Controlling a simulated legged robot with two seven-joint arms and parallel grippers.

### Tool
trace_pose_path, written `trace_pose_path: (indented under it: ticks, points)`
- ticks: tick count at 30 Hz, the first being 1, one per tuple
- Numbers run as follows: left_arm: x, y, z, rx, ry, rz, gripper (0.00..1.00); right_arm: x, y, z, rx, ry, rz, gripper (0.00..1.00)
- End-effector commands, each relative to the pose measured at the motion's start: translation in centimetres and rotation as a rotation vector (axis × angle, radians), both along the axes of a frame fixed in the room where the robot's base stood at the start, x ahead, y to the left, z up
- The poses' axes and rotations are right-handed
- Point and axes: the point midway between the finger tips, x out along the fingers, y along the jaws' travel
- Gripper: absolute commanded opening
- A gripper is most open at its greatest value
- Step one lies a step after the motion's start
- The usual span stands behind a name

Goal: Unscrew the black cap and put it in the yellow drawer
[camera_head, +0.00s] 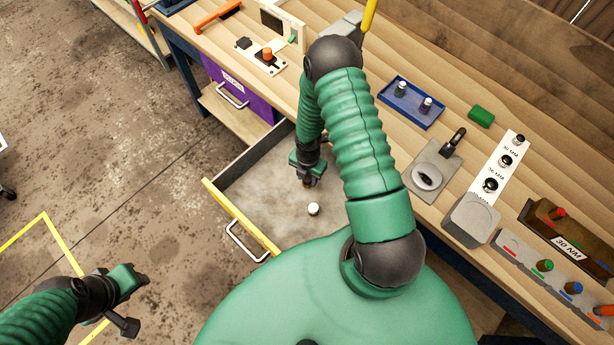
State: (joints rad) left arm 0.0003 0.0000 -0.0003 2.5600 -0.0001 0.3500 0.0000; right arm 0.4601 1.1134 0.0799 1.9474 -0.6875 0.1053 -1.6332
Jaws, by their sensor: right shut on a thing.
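The yellow drawer (240,216) is pulled out below the workbench, with a yellow front edge, a silver handle and a grey inside. My right gripper (308,183) reaches down into the drawer space and is shut on a small dark thing, which may be the black cap; the fingers mostly hide it. A small round piece (313,209) with a pale top and dark side sits on the drawer floor, just below the gripper in the picture.
A purple drawer (236,90) is beside the yellow one. On the bench are a blue tray (411,104) with two small bottles, a green block (480,117), a grey plate (432,172) and a white strip with several dark knobs (491,185). The drawer's left part is clear.

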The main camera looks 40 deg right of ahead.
Motion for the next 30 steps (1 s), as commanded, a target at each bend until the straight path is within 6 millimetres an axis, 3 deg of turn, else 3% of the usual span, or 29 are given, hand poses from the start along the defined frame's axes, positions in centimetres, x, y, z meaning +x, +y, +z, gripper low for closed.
trace_pose_path:
  ticks: [10, 11, 16, 25, 30]
  points:
    - [0.0, 0.0, -0.6, 0.000, 0.000, -0.001, 0.36, 0.0, 0.0, -0.8, -0.001, 0.000, -0.001, 0.00]
    - [0.0, 0.0, -0.5, 0.000, 0.000, -0.001, 0.36, 0.0, 0.0, -0.7, -0.001, 0.000, -0.001, 0.40]
    - [0.0, 0.0, -0.5, 0.000, 0.000, -0.001, 0.36, 0.0, 0.1, -0.6, -0.002, -0.001, -0.001, 0.62]
    - [0.0, 0.0, -0.4, 0.000, 0.000, 0.000, 0.36, 0.0, 0.0, -0.6, 0.000, 0.000, -0.001, 0.62]
    - [0.0, 0.0, 1.0, 0.000, 0.000, -0.001, 0.36, 0.0, 0.0, 0.9, 0.000, 0.000, -0.001, 0.62]
